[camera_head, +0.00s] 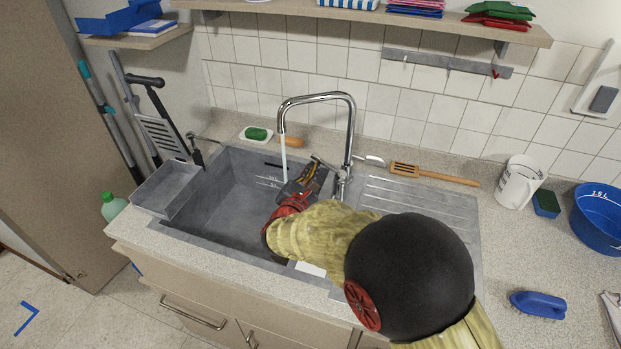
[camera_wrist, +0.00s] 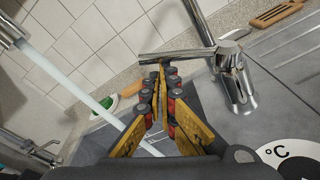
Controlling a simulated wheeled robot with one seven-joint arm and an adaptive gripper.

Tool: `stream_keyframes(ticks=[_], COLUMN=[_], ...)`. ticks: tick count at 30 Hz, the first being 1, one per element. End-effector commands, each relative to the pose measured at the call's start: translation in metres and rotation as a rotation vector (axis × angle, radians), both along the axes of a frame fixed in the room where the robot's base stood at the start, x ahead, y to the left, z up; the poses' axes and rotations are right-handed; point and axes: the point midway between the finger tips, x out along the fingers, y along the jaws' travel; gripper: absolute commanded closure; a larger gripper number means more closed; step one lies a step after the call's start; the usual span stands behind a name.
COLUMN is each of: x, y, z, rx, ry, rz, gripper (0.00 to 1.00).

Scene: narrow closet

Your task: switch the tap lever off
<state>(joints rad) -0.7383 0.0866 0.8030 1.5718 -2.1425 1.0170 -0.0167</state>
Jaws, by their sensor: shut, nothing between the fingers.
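The chrome tap (camera_head: 350,125) rises behind the sink, and a stream of water (camera_head: 284,160) falls from its spout. The stream also shows in the wrist view (camera_wrist: 75,85). The tap lever (camera_wrist: 185,54) is a slim chrome bar reaching left from the tap body (camera_wrist: 236,85); in the head view the lever (camera_head: 325,163) is small and partly hidden. My gripper (camera_head: 312,177) is over the basin, beside the tap body. In the wrist view my gripper (camera_wrist: 161,70) has its fingertips together, right at the lever. I cannot tell whether they touch it.
The grey sink basin (camera_head: 215,208) lies below my gripper, with a ribbed drainer at right. A green soap on a white dish (camera_head: 256,134), a wooden-handled brush and a slotted spatula (camera_head: 435,174) lie behind. A white jug (camera_head: 518,183) and blue bowl (camera_head: 600,215) stand right.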

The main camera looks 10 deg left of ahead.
Motion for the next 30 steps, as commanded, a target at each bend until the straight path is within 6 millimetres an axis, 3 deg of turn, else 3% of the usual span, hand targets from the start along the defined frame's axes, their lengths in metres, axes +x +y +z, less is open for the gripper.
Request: stream_keyframes(ticks=[11,30], x=[-0.001,-0.001], y=[-0.007,-0.008], z=[0.016,0.019], rx=[-0.002,-0.003], ry=[0.000,0.000], rz=[-0.001,-0.001], gripper=[1.00,1.00])
